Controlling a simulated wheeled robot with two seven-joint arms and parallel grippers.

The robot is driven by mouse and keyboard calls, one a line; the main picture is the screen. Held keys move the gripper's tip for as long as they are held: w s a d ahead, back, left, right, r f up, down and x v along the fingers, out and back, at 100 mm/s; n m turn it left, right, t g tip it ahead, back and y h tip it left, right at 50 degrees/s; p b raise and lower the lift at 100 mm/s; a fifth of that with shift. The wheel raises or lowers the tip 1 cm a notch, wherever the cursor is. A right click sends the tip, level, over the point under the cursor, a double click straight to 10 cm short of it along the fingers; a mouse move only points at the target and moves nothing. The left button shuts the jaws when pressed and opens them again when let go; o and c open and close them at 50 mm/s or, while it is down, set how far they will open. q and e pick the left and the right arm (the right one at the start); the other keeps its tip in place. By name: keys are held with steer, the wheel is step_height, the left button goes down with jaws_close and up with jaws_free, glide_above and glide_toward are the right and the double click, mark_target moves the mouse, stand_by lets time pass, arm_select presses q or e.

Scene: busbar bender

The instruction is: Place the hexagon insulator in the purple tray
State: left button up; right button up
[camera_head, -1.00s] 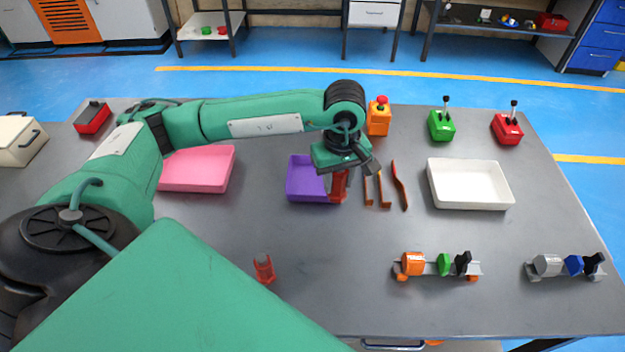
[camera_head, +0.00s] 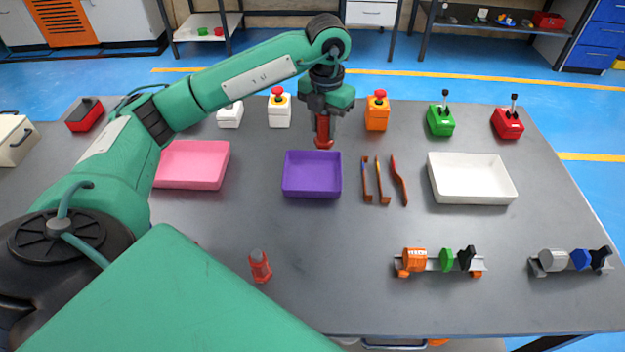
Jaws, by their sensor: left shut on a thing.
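My left gripper (camera_head: 324,108) points down behind the far edge of the purple tray (camera_head: 312,192). It is shut on a red insulator (camera_head: 323,136), which is upright with its lower end just beyond the tray's far rim. I cannot tell whether it touches the table or hangs a little above it, nor whether its sides are hexagonal. The purple tray looks empty. A second red insulator (camera_head: 260,267) with a grey top stands slightly tilted on the table at the front. My right gripper is not in view.
A pink tray (camera_head: 191,164) is left of the purple one. Orange-brown bars (camera_head: 382,182) and a white tray (camera_head: 471,190) are to its right. White and orange button boxes (camera_head: 377,113) stand close behind. Two rail assemblies (camera_head: 440,262) lie at the front right.

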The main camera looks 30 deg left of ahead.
arm_select(q)
steer(key=shift+w+a+r+n, duration=0.1)
steer(key=shift+w+a+n, duration=0.1)
steer(key=shift+n, duration=0.4)
steer(key=shift+w+a+r+n, duration=0.1)
steer(key=shift+a+n, duration=0.1)
steer(key=shift+n, duration=0.4)
steer(key=a+r+n+b, duration=0.1)
steer(key=a+n, duration=0.1)
steer(key=n, duration=1.1)
glide_above(313, 177)
step_height(313, 177, down, 8)
step_height(313, 177, down, 7)
steer(key=shift+s+r, duration=0.15)
step_height(313, 177, down, 3)
steer(key=shift+r+p, duration=0.2)
steer(key=shift+p, duration=0.3)
steer(key=shift+f, duration=0.4)
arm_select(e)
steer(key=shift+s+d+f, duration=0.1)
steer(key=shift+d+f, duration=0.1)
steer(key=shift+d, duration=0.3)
